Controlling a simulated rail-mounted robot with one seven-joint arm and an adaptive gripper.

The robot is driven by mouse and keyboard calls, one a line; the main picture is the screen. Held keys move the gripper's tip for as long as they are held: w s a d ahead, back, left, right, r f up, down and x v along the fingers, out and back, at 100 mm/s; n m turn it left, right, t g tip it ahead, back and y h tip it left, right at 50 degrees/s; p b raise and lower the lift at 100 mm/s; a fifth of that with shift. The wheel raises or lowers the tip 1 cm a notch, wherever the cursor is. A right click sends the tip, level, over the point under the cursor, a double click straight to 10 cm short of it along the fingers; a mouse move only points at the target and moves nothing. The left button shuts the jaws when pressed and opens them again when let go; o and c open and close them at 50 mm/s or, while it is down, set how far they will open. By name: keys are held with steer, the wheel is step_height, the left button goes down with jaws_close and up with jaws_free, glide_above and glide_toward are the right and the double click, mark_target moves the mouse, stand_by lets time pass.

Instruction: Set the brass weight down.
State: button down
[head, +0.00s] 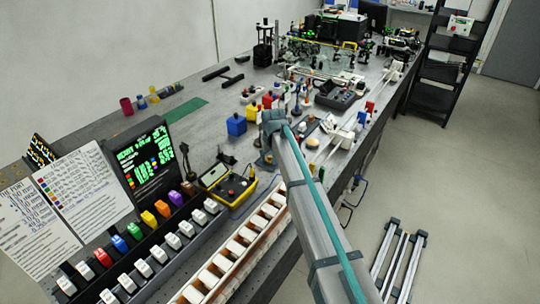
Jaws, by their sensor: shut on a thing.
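My arm reaches from the bottom right to the middle of the bench. My gripper (265,161) points down at its far end, low over the bench, just behind the yellow-edged meter. It is small and partly hidden by my own arm. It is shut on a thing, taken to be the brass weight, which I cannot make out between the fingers. I cannot tell whether that thing touches the bench top.
The yellow-edged meter (229,187) lies in front of the gripper. A blue block (236,125) stands at its left, with several small coloured items beyond. A white-celled rack (236,247) runs along the near edge. A green mat (186,110) lies on clear bench at the left.

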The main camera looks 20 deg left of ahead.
steer(key=shift+f, duration=0.1)
steer(key=c, duration=0.7)
jaws_free()
steer(key=shift+o, duration=0.2)
steer(key=b+v, duration=0.3)
steer(key=v, duration=0.9)
